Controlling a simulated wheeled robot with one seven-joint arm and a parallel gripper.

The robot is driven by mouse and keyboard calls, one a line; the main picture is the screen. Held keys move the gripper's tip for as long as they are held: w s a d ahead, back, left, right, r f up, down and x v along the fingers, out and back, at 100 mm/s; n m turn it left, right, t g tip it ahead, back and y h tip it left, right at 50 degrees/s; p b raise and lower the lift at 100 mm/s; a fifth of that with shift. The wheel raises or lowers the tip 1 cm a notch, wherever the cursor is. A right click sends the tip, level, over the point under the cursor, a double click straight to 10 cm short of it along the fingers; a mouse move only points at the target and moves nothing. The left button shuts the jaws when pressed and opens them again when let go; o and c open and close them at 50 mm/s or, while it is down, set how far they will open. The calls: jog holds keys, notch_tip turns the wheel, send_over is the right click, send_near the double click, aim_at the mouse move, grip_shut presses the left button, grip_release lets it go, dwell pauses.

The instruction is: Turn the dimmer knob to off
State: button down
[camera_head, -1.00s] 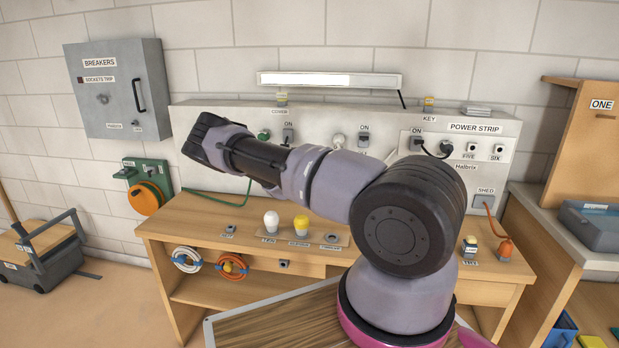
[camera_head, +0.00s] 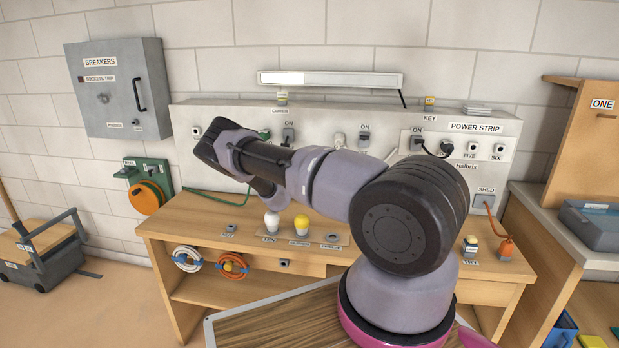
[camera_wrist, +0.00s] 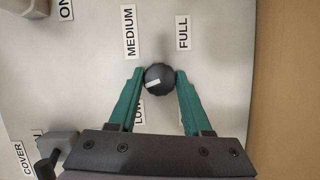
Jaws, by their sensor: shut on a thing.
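The dimmer knob (camera_wrist: 159,73) is dark and round, on a pale panel in the wrist view. The white mark on it lies toward its lower left in the picture, on the side of the partly covered LOW label (camera_wrist: 138,113). The MEDIUM label (camera_wrist: 130,32) is at its upper left and the FULL label (camera_wrist: 183,32) at its upper right. My gripper (camera_wrist: 159,80) has its two green fingers shut on the knob, one on each side. Another label at the lower right is mostly hidden by a finger. In the head view my arm hides the gripper and the knob.
A grey switch part (camera_wrist: 57,145) and the COVER label (camera_wrist: 22,160) are at the lower left of the wrist view. In the head view, bulbs (camera_head: 301,224) stand on the wooden workbench (camera_head: 190,217). A power strip (camera_head: 460,149) is at the right.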

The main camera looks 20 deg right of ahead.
dwell(0.4)
jog(key=shift+c, duration=1.7)
grip_release()
jog(key=v, duration=1)
jog(key=shift+s+a, duration=0.25)
jog(key=shift+a, duration=0.1)
